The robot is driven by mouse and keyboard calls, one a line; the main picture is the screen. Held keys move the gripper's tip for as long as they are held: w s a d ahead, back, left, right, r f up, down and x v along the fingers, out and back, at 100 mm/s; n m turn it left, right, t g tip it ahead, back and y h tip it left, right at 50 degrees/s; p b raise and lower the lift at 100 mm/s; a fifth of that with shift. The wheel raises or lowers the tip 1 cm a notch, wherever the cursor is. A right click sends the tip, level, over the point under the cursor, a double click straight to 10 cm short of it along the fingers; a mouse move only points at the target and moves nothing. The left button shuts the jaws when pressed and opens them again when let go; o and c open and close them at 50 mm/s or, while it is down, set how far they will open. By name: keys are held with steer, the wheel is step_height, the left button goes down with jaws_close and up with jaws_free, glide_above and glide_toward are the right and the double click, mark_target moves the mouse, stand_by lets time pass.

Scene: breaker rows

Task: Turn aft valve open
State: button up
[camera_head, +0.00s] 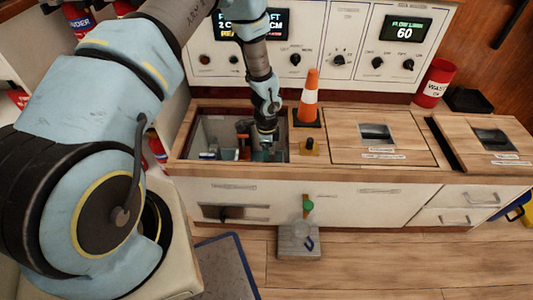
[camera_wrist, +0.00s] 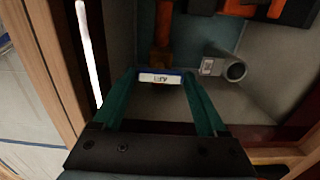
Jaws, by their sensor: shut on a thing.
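The aft valve handle (camera_wrist: 160,76) is a blue bar with a white label that seems to read AFT upside down in the wrist view. My gripper (camera_wrist: 158,80) has its green fingers closed on the two ends of this handle. A brown stem or pipe (camera_wrist: 163,40) shows just beyond it. In the head view my gripper (camera_head: 266,147) reaches straight down into the open compartment (camera_head: 180,143) at the counter's left end. The handle cannot be made out clearly there, and its turn angle is hard to tell.
A grey pipe fitting (camera_wrist: 233,70) lies right of the handle, with orange and black parts (camera_wrist: 255,8) beyond. Compartment walls stand close around. An orange cone (camera_head: 310,100) stands at the compartment's right edge. Closed hatches (camera_head: 350,135) fill the counter to the right; a control panel stands behind.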

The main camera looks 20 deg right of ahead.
stand_by(0.3)
steer(key=o, duration=1.3)
steer(key=shift+r, duration=0.1)
step_height(320, 180, up, 11)
steer(key=p, duration=0.1)
steer(key=shift+f, duration=0.2)
